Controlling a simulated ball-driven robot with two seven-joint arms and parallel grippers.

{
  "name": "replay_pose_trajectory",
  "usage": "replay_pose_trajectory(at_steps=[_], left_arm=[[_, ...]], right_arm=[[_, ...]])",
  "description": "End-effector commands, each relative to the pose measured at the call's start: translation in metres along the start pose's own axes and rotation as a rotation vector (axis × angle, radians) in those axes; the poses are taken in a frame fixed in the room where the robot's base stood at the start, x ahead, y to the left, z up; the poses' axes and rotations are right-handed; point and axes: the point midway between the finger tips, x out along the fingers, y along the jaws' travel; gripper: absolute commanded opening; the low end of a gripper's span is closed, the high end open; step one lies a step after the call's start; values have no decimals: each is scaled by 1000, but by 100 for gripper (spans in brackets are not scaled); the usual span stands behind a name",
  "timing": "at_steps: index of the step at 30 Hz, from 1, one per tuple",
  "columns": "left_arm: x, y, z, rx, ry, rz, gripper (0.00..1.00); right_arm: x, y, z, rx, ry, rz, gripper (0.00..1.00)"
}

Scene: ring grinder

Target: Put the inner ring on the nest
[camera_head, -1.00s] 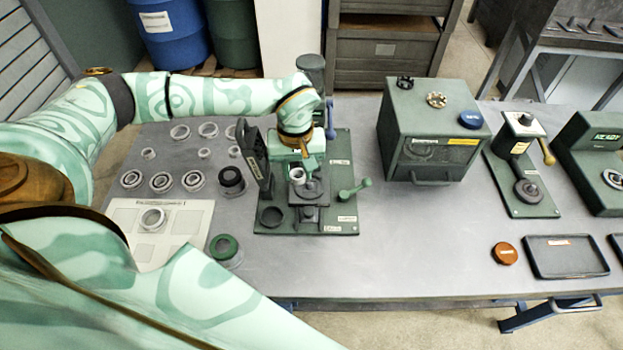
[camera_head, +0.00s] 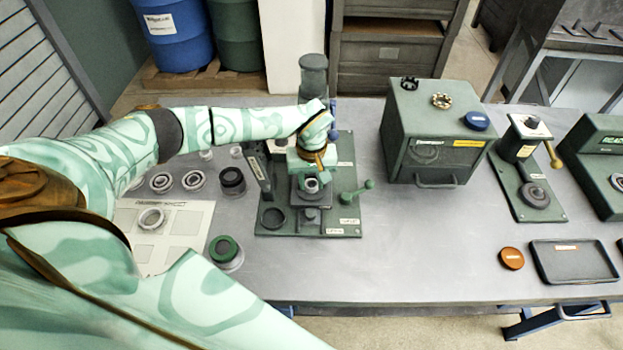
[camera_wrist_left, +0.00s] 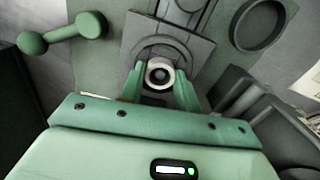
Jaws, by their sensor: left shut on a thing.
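The inner ring (camera_head: 312,186) is a small pale metal ring. My left gripper (camera_head: 313,178) is shut on it, just over the nest (camera_head: 326,194) of the green grinder fixture. In the left wrist view the ring (camera_wrist_left: 160,74) sits between the two green fingertips (camera_wrist_left: 160,82), in front of the dark round nest (camera_wrist_left: 180,46). The ring appears roughly centred on the nest, but I cannot tell whether it touches. The fingers hide part of the nest. My right gripper is not in view.
A dark upright plate (camera_head: 258,170) stands left of the nest, and a green ball-ended handle (camera_head: 357,191) stands right. A dark round cup (camera_head: 272,217) lies front left on the fixture. A green box (camera_head: 437,140) stands to the right. The bench front is mostly clear.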

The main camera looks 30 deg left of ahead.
Motion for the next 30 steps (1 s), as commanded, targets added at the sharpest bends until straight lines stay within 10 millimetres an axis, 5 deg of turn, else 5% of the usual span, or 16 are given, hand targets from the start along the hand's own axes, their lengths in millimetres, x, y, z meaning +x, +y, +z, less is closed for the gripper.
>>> replay_pose_trajectory(at_steps=[1, 3, 14, 30], left_arm=[[2, 0, 0, 0, 0, -1, 35], [1, 0, 0, 0, 0, -1, 54], [-6, 0, 0, -1, 1, 1, 54], [-112, 0, -1, 0, 3, 2, 54]], right_arm=[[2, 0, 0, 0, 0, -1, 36], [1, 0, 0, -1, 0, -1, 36], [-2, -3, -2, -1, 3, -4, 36], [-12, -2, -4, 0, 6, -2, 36]])
